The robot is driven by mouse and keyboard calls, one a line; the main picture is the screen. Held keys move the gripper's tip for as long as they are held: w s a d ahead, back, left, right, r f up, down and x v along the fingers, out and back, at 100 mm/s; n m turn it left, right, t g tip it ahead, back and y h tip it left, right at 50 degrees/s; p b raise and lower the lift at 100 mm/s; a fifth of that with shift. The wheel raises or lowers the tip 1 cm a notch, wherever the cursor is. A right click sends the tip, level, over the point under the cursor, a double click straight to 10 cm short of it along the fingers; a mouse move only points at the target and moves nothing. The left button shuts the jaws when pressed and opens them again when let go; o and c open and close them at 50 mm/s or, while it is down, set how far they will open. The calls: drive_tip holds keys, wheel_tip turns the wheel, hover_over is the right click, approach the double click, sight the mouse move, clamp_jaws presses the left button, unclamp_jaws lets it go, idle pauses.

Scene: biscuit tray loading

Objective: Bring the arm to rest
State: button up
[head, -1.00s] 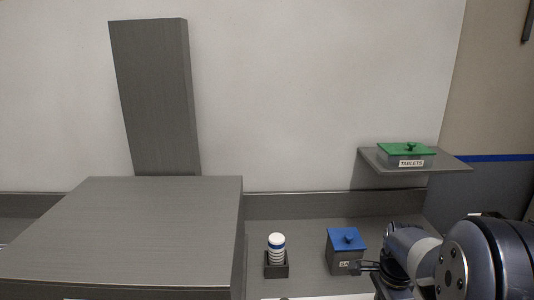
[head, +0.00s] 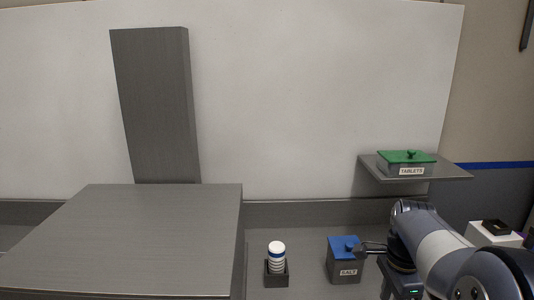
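My gripper (head: 370,249) is at the lower right in the head view, at the end of my grey-blue arm. Its dark fingers point left, and in the picture they lie close to the blue lid of the grey box marked SALT (head: 345,269). Whether they touch the box or are in front of it is not clear. The fingers are too small and dark to tell whether they are open or shut. No held object shows.
A stack of white discs (head: 277,254) with a blue band stands in a dark holder. A green-lidded TABLETS box (head: 406,160) rests on a wall shelf (head: 455,173). A large grey block (head: 130,240) fills the left. A white surface with a black item (head: 496,227) is at right.

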wheel_tip(320, 180, down, 7)
drive_tip(key=shift+s+f, duration=0.1)
drive_tip(key=shift+r+n, duration=0.2)
drive_tip(key=shift+n, duration=0.2)
drive_tip(key=n, duration=0.4)
drive_tip(key=shift+b, duration=0.3)
drive_tip(key=n, duration=0.6)
drive_tip(key=shift+b, duration=0.4)
drive_tip(key=shift+r, duration=0.1)
